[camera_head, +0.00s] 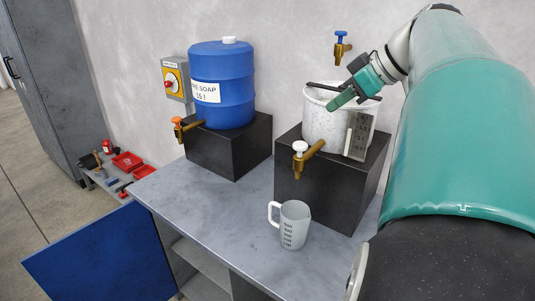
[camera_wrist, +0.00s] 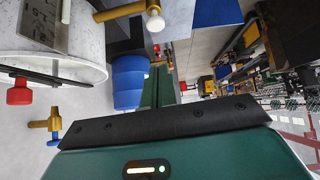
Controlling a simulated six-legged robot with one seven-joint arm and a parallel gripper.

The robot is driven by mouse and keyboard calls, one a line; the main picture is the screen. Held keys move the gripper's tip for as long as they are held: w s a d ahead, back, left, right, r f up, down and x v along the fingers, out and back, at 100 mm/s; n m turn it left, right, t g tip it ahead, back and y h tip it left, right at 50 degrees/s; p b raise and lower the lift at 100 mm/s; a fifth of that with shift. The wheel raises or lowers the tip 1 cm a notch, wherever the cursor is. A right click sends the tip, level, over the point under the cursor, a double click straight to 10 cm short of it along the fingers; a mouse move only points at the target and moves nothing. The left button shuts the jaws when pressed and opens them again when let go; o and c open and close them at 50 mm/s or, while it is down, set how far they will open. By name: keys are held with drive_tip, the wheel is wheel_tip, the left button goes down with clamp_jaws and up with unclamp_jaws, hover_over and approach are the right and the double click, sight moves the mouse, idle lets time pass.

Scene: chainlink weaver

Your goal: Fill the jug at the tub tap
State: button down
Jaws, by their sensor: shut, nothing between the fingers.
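The jug (camera_head: 294,226), pale with dark markings, stands upright and empty-handed of any grip on the grey bench, its handle to the left. The white speckled tub (camera_head: 320,125) sits on a black block behind it. The tub tap (camera_head: 308,160), brass with a white knob, sticks out from the tub's front, above the jug in the picture; no stream shows. The tap also shows in the wrist view (camera_wrist: 125,11). My gripper (camera_head: 336,102) is shut and empty over the tub's top, apart from jug and tap. The jug's contents cannot be told.
A blue soap barrel (camera_head: 222,85) with an orange-handled tap (camera_head: 180,128) stands left on another block. A dark stick (camera_head: 324,87) lies across the tub's rim. A blue-handled wall tap (camera_head: 341,47) is behind. The bench's left part (camera_head: 185,190) is clear.

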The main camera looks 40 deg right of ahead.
drive_tip(key=shift+w+d+r, duration=0.3)
drive_tip(key=shift+d+r, duration=0.4)
drive_tip(key=shift+y, duration=0.3)
hover_over(304, 145)
drive_tip(key=f, duration=0.7)
drive_tip(key=shift+s+d, duration=0.3)
drive_tip(key=shift+s, duration=0.05)
wheel_tip(304, 145, down, 4)
drive_tip(key=shift+a+r, duration=0.1)
drive_tip(key=shift+r, duration=0.15)
drive_tip(key=shift+f, duration=0.4)
drive_tip(key=shift+w, duration=0.1)
drive_tip(key=shift+f, duration=0.95)
drive_tip(key=shift+f+g, duration=0.25)
drive_tip(key=shift+g, duration=0.05)
